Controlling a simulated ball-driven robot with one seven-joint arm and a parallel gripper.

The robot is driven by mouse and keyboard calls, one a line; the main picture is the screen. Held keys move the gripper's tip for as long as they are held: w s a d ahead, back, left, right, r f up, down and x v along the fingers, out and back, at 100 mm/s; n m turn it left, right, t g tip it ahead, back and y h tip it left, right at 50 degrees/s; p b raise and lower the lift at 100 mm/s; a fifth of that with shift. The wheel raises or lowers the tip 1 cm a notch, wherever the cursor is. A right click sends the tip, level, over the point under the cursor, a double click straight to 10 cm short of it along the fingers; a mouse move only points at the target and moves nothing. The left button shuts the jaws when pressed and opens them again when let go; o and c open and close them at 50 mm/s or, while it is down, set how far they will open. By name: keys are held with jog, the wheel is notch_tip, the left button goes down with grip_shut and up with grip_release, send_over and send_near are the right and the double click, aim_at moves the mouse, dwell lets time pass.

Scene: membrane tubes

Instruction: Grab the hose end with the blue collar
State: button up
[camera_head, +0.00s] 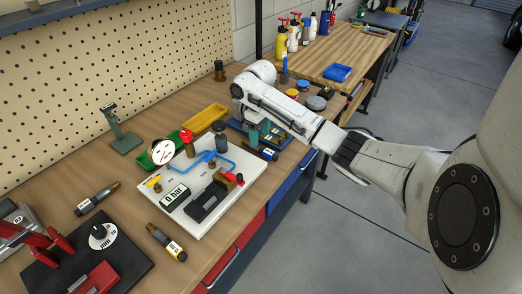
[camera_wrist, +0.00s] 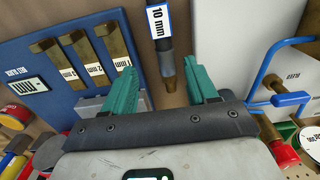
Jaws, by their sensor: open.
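A short dark hose end (camera_wrist: 166,52) with a brass tip and a blue-edged "10 mm" label lies at the top centre of the wrist view. It shows in the head view (camera_head: 269,153) beside the white panel's back right corner. My gripper (camera_wrist: 160,70) is open, with one teal finger to each side of the brass tip; I cannot tell whether they touch it. In the head view my gripper (camera_head: 259,131) points down over the bench. Another dark hose end (camera_head: 97,198) and a yellow-marked one (camera_head: 166,242) lie at the front left.
A white panel (camera_head: 226,203) with blue pipe, gauge and valves stands close by. A blue board (camera_wrist: 50,95) with brass pieces is left of my fingers in the wrist view. Yellow (camera_head: 205,117) and green trays, a green stand (camera_head: 121,130) and a black box (camera_head: 100,262) are also on the bench.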

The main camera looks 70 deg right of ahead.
aim_at(260, 147)
jog(key=shift+s+a+f+p, duration=0.1)
jog(key=shift+a+f+p, duration=0.05)
jog(key=shift+f, duration=0.7)
jog(key=shift+s+a+f+p, duration=0.1)
jog(key=shift+f+p, duration=0.1)
jog(key=shift+f, duration=0.6)
jog(key=shift+a+f+p, duration=0.15)
jog(key=shift+f, duration=0.7)
grip_shut()
